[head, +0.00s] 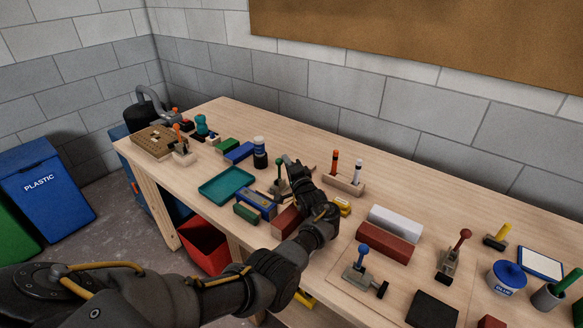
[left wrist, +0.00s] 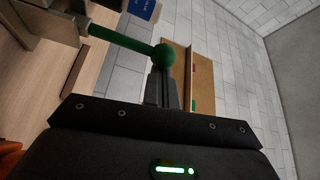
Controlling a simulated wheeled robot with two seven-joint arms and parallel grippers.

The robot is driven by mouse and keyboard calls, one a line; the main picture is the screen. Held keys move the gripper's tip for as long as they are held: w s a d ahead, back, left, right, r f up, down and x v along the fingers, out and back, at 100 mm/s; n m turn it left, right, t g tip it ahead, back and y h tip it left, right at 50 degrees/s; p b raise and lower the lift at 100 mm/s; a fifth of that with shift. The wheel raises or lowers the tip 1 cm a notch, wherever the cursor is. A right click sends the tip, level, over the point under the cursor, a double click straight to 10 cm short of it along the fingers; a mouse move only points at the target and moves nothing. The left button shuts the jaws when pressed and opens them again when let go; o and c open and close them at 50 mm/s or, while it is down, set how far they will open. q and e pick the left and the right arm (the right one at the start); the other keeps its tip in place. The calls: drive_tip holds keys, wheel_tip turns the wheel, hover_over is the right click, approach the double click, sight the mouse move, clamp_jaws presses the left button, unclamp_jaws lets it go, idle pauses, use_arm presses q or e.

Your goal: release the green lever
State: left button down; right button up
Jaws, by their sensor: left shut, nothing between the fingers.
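The green lever (head: 280,171) stands on the workbench near the middle, with a round green knob on an upright green shaft. In the left wrist view the lever's shaft (left wrist: 118,38) and knob show large, with the knob at the tips of my fingers. My left gripper (head: 292,164) is right beside the lever in the head view, on its right. Its fingers (left wrist: 162,88) are shut with nothing between them. I cannot tell whether they touch the knob. The lever's base is partly hidden. My right gripper is not in view.
A teal tray (head: 227,184) lies left of the lever, and a dark bottle (head: 260,153) stands behind it. A rack with orange and white markers (head: 344,182) stands to the right. Blue (head: 362,251) and red (head: 464,236) levers stand further right. Brick-red and white blocks (head: 384,242) lie nearby.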

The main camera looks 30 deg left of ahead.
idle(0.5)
use_arm(q)
drive_tip(key=shift+r, duration=0.15)
drive_tip(key=s+d+r, duration=0.7)
drive_tip(key=s+r, duration=0.5)
drive_tip(key=shift+s+r, duration=0.15)
drive_tip(key=shift+r, duration=0.25)
